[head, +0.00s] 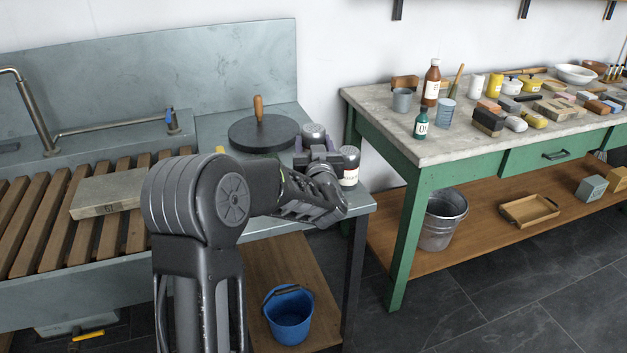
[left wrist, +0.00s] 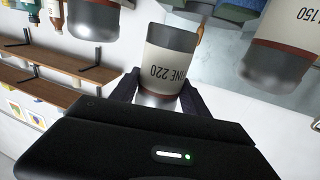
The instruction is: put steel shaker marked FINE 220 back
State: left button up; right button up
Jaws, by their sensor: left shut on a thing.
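The steel shaker marked FINE 220 (left wrist: 168,62) has a pale label band and stands between my left gripper's fingers (left wrist: 158,95) in the left wrist view, where its lettering is upside down. In the head view its grey top (head: 313,131) shows above my left gripper (head: 319,152), which is shut on it at the right end of the sink unit. My arm hides its lower part, so I cannot tell whether it touches the surface. A second shaker (head: 349,167) stands close by on the right; its label ends in 150 in the left wrist view (left wrist: 276,55). My right gripper is out of view.
A black round disc (head: 264,134) with an upright wooden handle lies left of the gripper. A stone block (head: 108,193) rests on the wooden slats. The green-legged table (head: 440,150) at right holds bottles, cups and several blocks. A blue bucket (head: 288,315) stands below.

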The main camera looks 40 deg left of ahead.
pick_arm(q)
jog(key=shift+f, duration=1.95)
jog(key=shift+f, duration=1.9)
jog(key=shift+f+b, duration=0.2)
jog(key=shift+b, duration=0.15)
jog(key=o, duration=1.6)
jog(key=shift+c, duration=0.2)
jog(key=shift+r, duration=0.1)
jog(key=shift+r+p, duration=0.15)
jog(key=shift+p, duration=0.15)
jog(key=b+v, duration=0.1)
jog(key=v, duration=1.1)
